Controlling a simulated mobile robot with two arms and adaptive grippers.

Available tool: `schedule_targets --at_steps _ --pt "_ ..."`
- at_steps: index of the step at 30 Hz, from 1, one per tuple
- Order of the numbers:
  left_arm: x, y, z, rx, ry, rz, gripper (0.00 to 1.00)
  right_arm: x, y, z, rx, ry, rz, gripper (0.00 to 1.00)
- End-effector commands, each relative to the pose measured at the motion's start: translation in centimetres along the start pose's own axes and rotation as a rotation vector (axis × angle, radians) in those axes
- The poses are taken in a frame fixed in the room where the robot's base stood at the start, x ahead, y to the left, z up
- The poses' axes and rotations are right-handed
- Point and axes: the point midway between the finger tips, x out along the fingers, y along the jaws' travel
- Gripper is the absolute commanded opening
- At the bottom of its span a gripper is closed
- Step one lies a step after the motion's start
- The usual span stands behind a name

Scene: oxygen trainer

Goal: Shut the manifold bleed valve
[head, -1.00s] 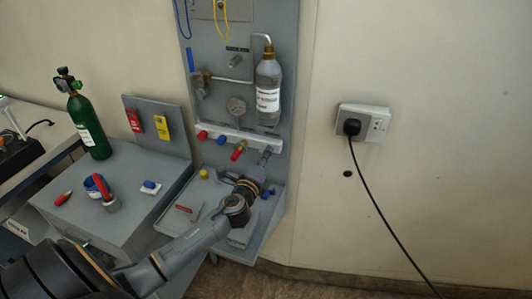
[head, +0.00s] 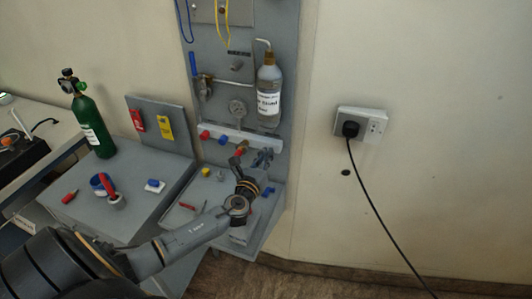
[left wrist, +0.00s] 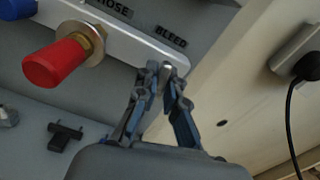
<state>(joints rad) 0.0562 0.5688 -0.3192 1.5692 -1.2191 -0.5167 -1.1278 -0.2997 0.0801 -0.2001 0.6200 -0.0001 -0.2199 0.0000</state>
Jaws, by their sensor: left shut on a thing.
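The white manifold (head: 225,138) runs across the lower part of the grey wall panel. In the left wrist view, the label "BLEED" (left wrist: 171,37) sits above the manifold's right end. My left gripper (head: 262,157) is at that end. In the left wrist view, the left gripper (left wrist: 165,72) has its fingertips closed around the small metal bleed valve (left wrist: 167,69) just below the label. The fingers hide most of the valve, so I cannot tell its turn position. My right gripper is in neither view.
A red knob on a brass fitting (left wrist: 57,62) is left of the fingers. A labelled bottle (head: 269,92) hangs above the gripper. A small shelf with loose parts is below. A green cylinder (head: 94,125) stands left. The wall right of the panel is mostly clear.

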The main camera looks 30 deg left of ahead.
Motion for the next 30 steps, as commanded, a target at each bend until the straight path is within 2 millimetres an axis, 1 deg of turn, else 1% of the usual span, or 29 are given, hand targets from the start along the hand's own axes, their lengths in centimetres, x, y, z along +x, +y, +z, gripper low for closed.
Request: schedule_targets --at_steps 1,6,12,29,30 --pt "-0.06 -0.04 0.0 0.035 0.004 -0.001 0.0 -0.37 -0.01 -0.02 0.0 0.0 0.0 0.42" --pt "-0.05 0.02 -0.07 0.129 0.004 0.0 0.0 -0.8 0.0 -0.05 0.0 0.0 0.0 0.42" --pt "-0.06 0.04 -0.12 0.192 0.003 0.0 0.0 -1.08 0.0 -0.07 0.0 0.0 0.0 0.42" --pt "-0.07 0.06 -0.21 0.223 0.004 -0.001 0.0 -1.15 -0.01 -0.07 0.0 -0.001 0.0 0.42" --pt "-0.07 0.07 -0.21 0.222 0.004 -0.001 0.15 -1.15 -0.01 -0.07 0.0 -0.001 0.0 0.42"
